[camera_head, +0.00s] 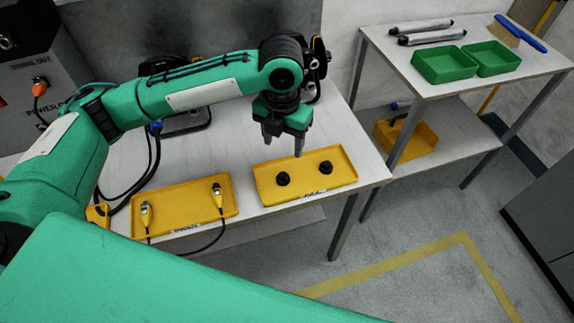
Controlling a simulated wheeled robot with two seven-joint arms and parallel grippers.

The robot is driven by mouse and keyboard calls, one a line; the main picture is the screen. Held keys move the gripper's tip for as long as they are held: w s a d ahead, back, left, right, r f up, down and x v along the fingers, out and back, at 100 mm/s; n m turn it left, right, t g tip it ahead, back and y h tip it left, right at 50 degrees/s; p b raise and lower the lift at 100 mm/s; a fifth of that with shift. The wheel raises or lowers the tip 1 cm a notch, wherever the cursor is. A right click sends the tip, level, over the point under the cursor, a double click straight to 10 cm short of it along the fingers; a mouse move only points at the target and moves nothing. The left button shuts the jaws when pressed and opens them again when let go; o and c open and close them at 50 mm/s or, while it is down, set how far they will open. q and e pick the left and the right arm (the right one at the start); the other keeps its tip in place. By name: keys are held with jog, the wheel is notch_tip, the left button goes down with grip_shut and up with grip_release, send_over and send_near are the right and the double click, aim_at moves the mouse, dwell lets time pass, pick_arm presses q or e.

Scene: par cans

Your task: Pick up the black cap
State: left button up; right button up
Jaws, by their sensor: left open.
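Two black caps lie apart in the right yellow tray (305,187) on the white table. The left cap (283,179) and the right cap (326,167) both look upright on the tray floor. My left gripper (284,145) is open and empty, pointing down above the back edge of that tray. Its fingers are apart, with one finger near the tray's back rim. It does not touch either cap. My right gripper does not show.
A left yellow tray (186,209) holds two cable connectors with black cables. A shelf unit (420,78) at the right bears green trays (445,64), grey cylinders and a blue-handled brush (520,34). The floor in front is clear.

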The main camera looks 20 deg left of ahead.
pick_arm(q)
send_over(283, 175)
jog(key=f, duration=0.6)
jog(key=shift+s+f, duration=0.2)
jog(key=shift+s, duration=0.05)
jog(key=shift+d+f, duration=0.1)
jog(key=shift+f, duration=1)
jog(key=f, duration=0.4)
jog(key=shift+w+f+p, duration=0.1)
jog(key=shift+w+p, duration=0.2)
jog(key=shift+p, duration=0.1)
jog(key=c, duration=1)
jog(key=shift+c, duration=0.5)
jog(key=shift+r, duration=10.05)
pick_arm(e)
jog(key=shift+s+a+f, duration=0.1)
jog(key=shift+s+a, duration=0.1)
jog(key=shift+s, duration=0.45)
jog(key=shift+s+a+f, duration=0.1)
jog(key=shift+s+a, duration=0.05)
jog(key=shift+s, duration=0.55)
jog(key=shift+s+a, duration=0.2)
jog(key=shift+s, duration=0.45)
